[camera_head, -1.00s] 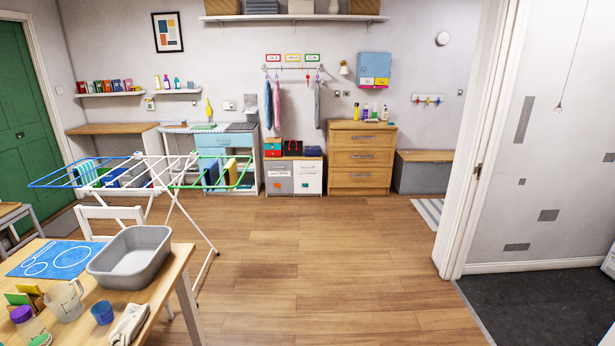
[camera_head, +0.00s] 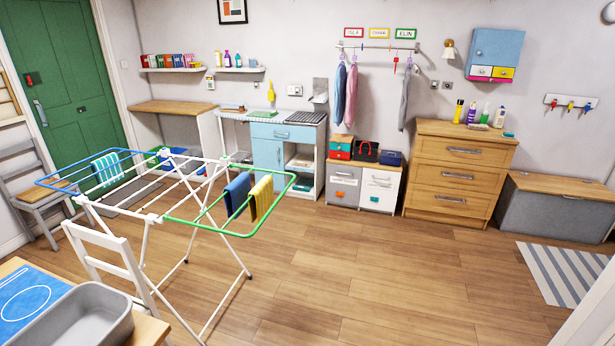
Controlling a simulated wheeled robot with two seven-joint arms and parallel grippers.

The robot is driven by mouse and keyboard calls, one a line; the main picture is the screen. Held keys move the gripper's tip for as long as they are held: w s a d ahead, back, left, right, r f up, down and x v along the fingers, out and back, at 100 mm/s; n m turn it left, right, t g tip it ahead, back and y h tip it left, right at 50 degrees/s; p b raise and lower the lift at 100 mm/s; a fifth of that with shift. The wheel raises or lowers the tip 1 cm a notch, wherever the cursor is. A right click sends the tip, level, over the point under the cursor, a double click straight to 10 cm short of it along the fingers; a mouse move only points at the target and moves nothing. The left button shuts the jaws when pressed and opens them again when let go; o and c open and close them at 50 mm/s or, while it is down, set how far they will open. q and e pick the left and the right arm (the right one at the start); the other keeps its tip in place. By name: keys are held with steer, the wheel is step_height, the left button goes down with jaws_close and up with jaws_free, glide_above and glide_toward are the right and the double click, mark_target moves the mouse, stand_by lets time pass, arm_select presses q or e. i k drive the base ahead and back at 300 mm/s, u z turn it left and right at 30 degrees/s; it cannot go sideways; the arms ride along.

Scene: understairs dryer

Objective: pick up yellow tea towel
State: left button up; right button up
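The yellow tea towel (camera_head: 261,199) hangs folded over the rails at the green-framed right end of the drying rack (camera_head: 150,218). A dark blue towel (camera_head: 237,194) hangs just left of it, close beside it. A striped teal and white towel (camera_head: 107,169) hangs at the blue-framed left end of the rack. Neither of my grippers shows in the head view.
A white chair (camera_head: 108,258) stands in front of the rack, by a table with a grey basin (camera_head: 78,318) at lower left. Open wooden floor (camera_head: 370,265) lies right of the rack. A wooden drawer chest (camera_head: 458,172) and grey bench (camera_head: 556,211) line the wall.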

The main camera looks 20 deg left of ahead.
mark_target(263, 199)
steer(key=i, duration=1.15)
